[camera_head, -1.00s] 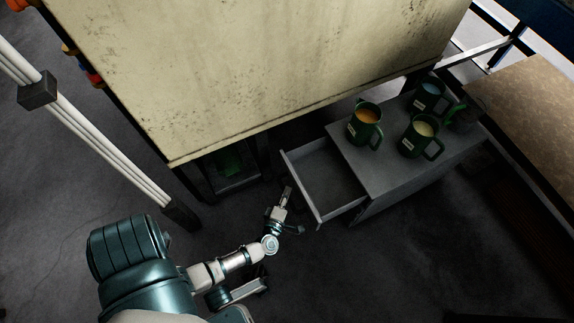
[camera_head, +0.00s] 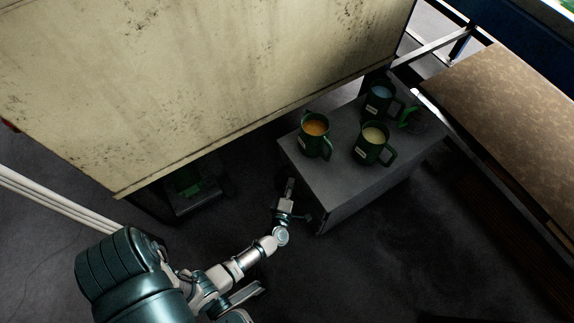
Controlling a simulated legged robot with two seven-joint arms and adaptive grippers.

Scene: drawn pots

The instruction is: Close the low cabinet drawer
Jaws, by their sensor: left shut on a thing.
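The low grey cabinet (camera_head: 345,190) stands at center right, partly under the large pale board. Its drawer (camera_head: 308,206) now sits flush in the body, with no open tray showing; its front faces left and is seen steeply from above. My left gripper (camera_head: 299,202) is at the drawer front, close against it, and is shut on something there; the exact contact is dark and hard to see. My right gripper is not in view.
Three green mugs with drinks stand on the cabinet top: one orange (camera_head: 315,135), one pale (camera_head: 372,143), one bluish (camera_head: 378,101). A large stained board (camera_head: 200,80) overhangs at upper left. A brown tabletop (camera_head: 510,130) is at right. The dark floor in front is clear.

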